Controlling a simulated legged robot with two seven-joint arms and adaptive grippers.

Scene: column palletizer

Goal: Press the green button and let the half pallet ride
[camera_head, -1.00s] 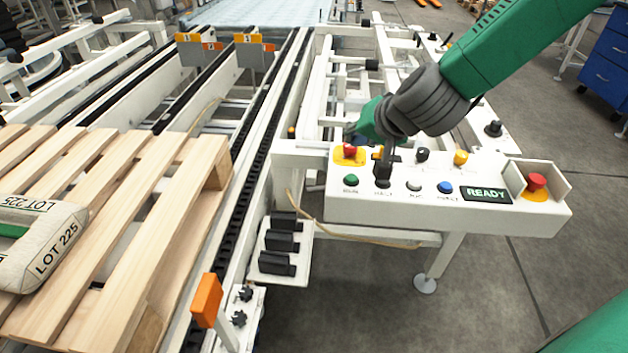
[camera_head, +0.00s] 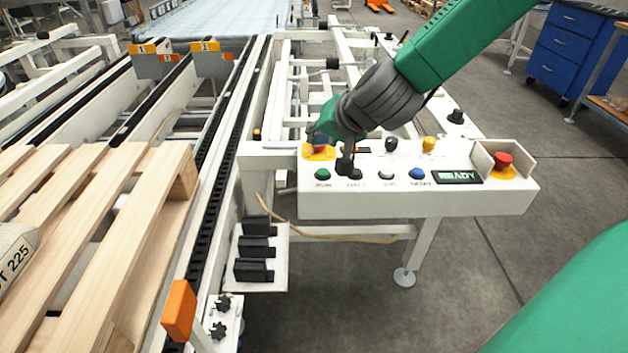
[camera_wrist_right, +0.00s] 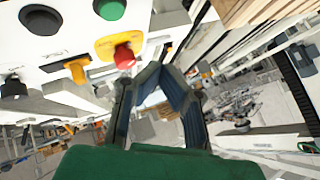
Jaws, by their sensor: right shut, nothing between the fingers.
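The green button (camera_head: 323,174) is at the left end of the front row on the white control panel (camera_head: 420,203). It also shows at the top of the wrist view (camera_wrist_right: 110,8). My right gripper (camera_head: 347,168) is shut and empty, its dark fingers pointing down just right of the green button, over or at the black button beside it. I cannot tell whether it touches the panel. The wrist view shows its fingers (camera_wrist_right: 163,78) too. The wooden pallet (camera_head: 140,250) lies at the left by the conveyor, with a LOT 225 bag (camera_head: 14,262) partly in view. My left gripper is out of view.
A red emergency button on yellow (camera_head: 319,151) stands just behind the green one. White, blue and yellow controls and a READY display (camera_head: 457,177) lie to the right, with another red button (camera_head: 502,160) in a guard. An orange-capped post (camera_head: 178,310) stands by the pallet.

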